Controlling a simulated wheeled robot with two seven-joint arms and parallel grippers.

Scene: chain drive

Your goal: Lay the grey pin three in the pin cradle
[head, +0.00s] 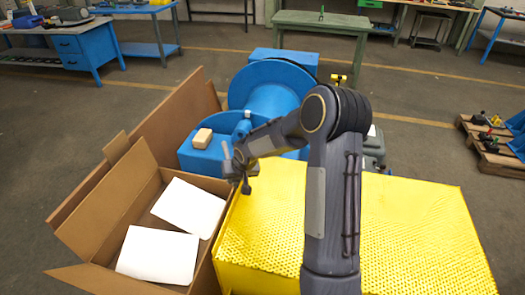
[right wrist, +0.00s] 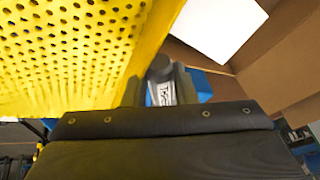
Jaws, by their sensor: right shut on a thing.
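My right gripper (head: 238,170) is at the end of the arm that reaches leftward over the yellow surface's left edge. It is shut on a small grey piece, taken as the grey pin (right wrist: 160,67), whose rounded end shows in the right wrist view. The rest of the pin is hidden by the gripper, and its tilt is hard to tell. I cannot make out the pin cradle in either view. My left gripper is not in view.
A yellow perforated surface (head: 415,235) fills the right front. An open cardboard box (head: 88,205) with white sheets (head: 160,255) stands at the left. Behind are a large blue drum (head: 268,88) and a wooden block (head: 203,138) on a blue part. Workbenches stand farther back.

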